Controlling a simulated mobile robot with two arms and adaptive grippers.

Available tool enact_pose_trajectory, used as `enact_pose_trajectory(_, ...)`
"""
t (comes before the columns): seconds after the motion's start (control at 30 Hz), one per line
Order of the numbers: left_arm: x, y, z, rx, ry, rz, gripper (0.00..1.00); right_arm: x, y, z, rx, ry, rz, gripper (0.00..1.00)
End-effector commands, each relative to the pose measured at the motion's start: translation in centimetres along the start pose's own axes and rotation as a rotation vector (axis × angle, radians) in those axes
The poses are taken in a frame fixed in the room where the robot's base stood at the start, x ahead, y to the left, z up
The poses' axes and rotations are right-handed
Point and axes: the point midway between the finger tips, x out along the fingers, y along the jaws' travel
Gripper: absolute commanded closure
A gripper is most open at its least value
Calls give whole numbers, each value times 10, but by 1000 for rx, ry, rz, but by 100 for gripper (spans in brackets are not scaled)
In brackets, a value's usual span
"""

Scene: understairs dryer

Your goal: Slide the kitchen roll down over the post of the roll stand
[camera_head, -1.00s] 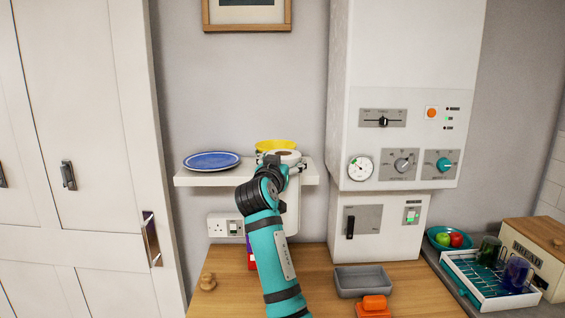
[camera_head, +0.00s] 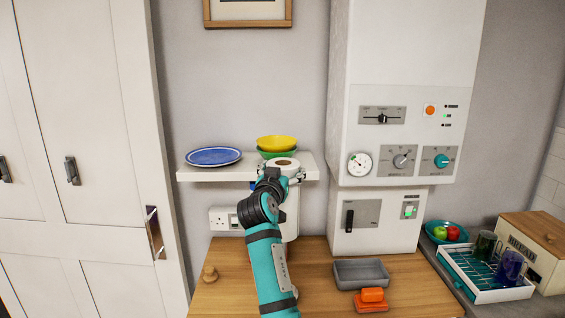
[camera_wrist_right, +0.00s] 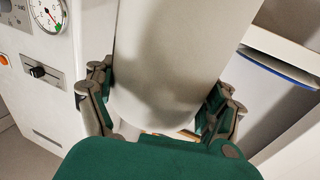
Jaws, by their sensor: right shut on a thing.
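The white kitchen roll (camera_head: 291,215) is upright in front of the wall shelf, its brown core hole showing on top. My right gripper (camera_head: 281,175) is shut on the roll near its upper end. In the right wrist view, the fingers of my right gripper (camera_wrist_right: 160,105) lie on both sides of the roll (camera_wrist_right: 165,50). No other post shows; my arm hides the worktop below the roll. My left gripper is not in view.
The shelf (camera_head: 215,175) holds a blue plate (camera_head: 213,156), a yellow bowl (camera_head: 277,142) and a green bowl. A grey tray (camera_head: 361,273) and orange blocks (camera_head: 371,301) are on the worktop (camera_head: 232,297) right of my arm. The white boiler (camera_head: 385,60) stands close at right.

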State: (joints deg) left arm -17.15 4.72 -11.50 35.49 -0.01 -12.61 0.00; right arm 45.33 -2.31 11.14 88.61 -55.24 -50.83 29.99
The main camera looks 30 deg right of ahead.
Motion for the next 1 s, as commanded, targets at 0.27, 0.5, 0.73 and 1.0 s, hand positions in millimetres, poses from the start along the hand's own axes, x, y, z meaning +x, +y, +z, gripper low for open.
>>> enact_pose_trajectory(0.27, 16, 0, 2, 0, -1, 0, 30, 0, 1, 24, -1, 0, 1, 70)
enact_pose_trajectory(0.5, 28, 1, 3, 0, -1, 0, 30, 0, 1, 42, -2, 1, 1, 70)
enact_pose_trajectory(0.73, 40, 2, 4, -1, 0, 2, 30, 0, 1, 61, -1, 0, 0, 70)
enact_pose_trajectory(1.0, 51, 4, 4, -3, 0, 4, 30, 0, 0, 82, -1, 0, 0, 70)
